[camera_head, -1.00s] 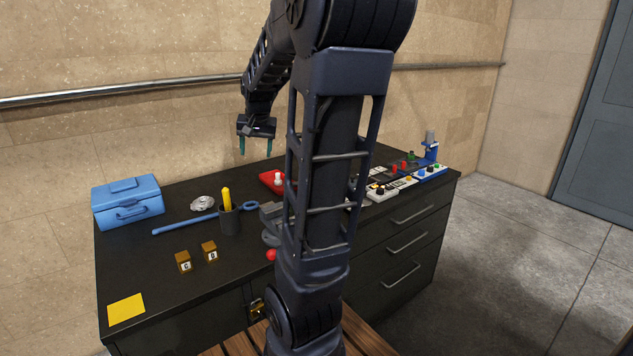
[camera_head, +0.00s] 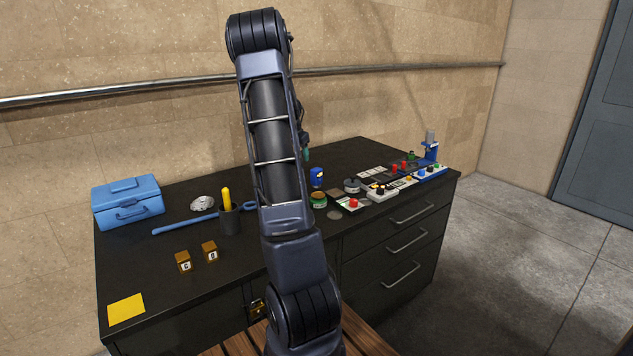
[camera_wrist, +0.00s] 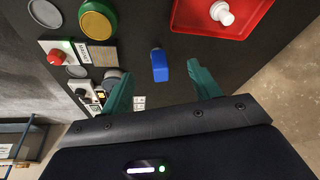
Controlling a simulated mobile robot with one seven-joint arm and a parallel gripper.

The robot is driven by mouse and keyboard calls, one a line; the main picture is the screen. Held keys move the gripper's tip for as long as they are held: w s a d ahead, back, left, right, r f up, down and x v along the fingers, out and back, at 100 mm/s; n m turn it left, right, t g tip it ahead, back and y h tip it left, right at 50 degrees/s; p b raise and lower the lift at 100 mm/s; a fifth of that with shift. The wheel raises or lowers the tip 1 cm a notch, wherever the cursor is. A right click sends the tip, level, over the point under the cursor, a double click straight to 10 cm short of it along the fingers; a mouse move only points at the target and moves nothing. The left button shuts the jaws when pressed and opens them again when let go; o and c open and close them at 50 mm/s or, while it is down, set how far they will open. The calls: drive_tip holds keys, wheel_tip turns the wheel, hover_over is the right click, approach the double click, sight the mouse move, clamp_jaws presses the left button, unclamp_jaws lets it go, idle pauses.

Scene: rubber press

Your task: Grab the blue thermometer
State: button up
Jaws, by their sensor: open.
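The blue thermometer (camera_head: 317,177) stands on the dark bench just right of my arm in the head view. In the wrist view its blue body (camera_wrist: 160,66) shows between and beyond the two green fingers. My gripper (camera_wrist: 159,74) is open, with nothing between its fingers that I can see touching them. In the head view my gripper is mostly hidden behind my arm; only a bit of a green finger shows above the thermometer.
A red tray (camera_wrist: 222,30) with a white piece lies right of the thermometer in the wrist view. A green-and-yellow round jar (camera_wrist: 98,22) is on the left. Button boxes (camera_head: 381,192) stand further right on the bench. A blue toolbox (camera_head: 128,201) is at far left.

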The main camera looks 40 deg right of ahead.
drive_tip(key=m+h, duration=0.1)
drive_tip(key=m, duration=0.1)
hover_over(316, 170)
drive_tip(key=a, duration=0.3)
wheel_tip(316, 170, down, 6)
drive_tip(key=shift+g, duration=0.5)
drive_tip(key=x, duration=0.5)
drive_tip(key=shift+s+d+f, duration=0.1)
drive_tip(key=shift+d+f, duration=0.15)
drive_tip(key=shift+d, duration=0.1)
drive_tip(key=shift+w+x, duration=0.15)
drive_tip(key=shift+x, duration=1.2)
drive_tip(key=shift+w+x, duration=0.15)
drive_tip(key=shift+x, duration=1.15)
drive_tip(key=shift+d+r, duration=0.1)
drive_tip(key=c, duration=1.3)
drive_tip(key=shift+r, duration=0.1)
